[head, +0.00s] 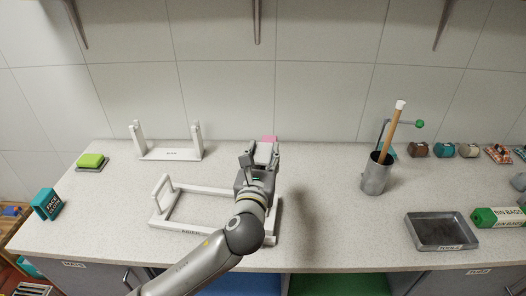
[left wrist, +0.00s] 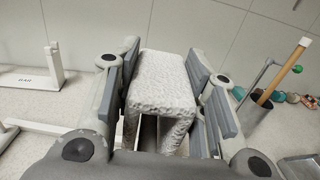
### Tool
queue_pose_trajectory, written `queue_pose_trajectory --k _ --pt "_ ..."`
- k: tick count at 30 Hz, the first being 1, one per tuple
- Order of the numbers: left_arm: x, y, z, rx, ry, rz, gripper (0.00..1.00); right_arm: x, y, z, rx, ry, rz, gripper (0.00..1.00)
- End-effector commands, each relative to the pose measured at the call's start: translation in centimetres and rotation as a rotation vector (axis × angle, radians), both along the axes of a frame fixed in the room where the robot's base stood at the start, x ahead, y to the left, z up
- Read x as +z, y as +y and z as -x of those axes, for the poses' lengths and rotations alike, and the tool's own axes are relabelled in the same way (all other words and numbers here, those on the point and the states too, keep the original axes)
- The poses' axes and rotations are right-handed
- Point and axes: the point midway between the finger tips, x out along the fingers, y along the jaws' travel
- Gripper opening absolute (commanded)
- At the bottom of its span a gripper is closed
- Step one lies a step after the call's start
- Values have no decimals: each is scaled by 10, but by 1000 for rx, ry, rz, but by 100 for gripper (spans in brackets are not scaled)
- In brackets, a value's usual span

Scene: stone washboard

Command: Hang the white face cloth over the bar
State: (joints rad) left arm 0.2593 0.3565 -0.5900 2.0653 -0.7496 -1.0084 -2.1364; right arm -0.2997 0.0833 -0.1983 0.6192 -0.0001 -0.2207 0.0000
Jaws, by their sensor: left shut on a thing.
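The white face cloth (left wrist: 165,80) is between the fingers of my left gripper (left wrist: 162,88), which is shut on it. In the left wrist view it looks bumpy and folded, with its lower parts hanging down. In the head view the cloth (head: 264,151) shows at the tip of my left gripper (head: 261,158), above the counter. A white stand (head: 170,154) with two uprights and a label that seems to read BAR stands at the back left, apart from the gripper. Its base and one upright (left wrist: 54,60) show in the left wrist view. My right gripper is out of view.
A white frame (head: 165,222) lies on the counter (head: 325,235), partly behind my left arm. A pink thing (head: 269,138) shows just behind the gripper. A green sponge (head: 91,160) is at left. A metal cup (head: 376,176) with a brush and a tray (head: 440,232) are at right.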

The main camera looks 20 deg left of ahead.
Motion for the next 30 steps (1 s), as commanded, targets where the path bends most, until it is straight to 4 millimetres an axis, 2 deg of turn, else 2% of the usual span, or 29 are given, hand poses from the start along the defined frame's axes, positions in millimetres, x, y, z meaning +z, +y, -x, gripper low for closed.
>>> queue_pose_trajectory --k 6,15,29,30 --pt "-21 0 0 0 2 -1 15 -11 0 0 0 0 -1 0" --pt "-39 0 0 0 1 0 15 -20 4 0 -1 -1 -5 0" --pt "-43 0 0 0 0 0 15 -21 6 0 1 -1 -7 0" --pt "-43 0 0 0 0 0 40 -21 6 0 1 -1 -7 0"
